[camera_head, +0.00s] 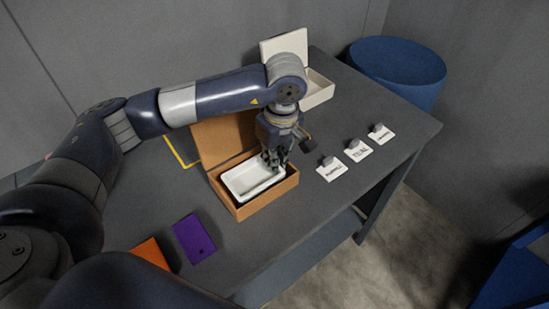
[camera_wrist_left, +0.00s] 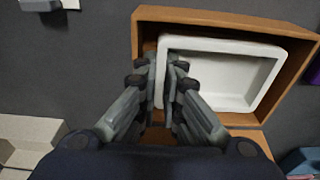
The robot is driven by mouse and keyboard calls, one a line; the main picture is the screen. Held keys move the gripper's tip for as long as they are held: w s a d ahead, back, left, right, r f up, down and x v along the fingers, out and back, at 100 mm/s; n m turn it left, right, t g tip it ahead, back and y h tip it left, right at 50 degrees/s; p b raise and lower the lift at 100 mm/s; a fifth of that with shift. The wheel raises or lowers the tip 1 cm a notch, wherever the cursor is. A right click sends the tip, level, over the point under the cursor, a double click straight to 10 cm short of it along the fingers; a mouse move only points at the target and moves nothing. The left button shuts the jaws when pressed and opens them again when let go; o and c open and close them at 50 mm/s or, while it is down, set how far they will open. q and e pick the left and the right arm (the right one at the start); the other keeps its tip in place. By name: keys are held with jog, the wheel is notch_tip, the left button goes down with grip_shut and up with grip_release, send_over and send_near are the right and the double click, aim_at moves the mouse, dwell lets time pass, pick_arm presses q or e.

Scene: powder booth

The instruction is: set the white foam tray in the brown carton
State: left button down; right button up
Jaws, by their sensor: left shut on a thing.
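The brown carton (camera_head: 237,211) stands on the grey table with its lid open at the back; in the left wrist view its rim (camera_wrist_left: 225,18) frames the tray. The white foam tray (camera_head: 240,184) is inside the carton opening, and it also shows in the left wrist view (camera_wrist_left: 225,75). My left gripper (camera_head: 274,160) is at the tray's right end in the head view, shut on the tray's end wall. In the left wrist view its fingers (camera_wrist_left: 162,90) pinch that wall. Whether the tray touches the carton's floor is hidden. My right gripper is not in view.
A cream open box (camera_head: 318,92) stands behind the carton. Several white label cards (camera_head: 332,171) with grey clips lie to the right. A purple card (camera_head: 194,238) and an orange one (camera_head: 152,254) lie at the front left. A blue drum (camera_head: 398,65) is beyond the table.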

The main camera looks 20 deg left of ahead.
pick_arm(q)
jog(key=shift+f, duration=0.1)
jog(key=c, duration=1.7)
grip_release()
jog(key=r, duration=0.4)
jog(key=d+r, duration=0.1)
jog(key=r, duration=0.7)
jog(key=shift+s+d, duration=0.15)
jog(key=shift+s, duration=0.2)
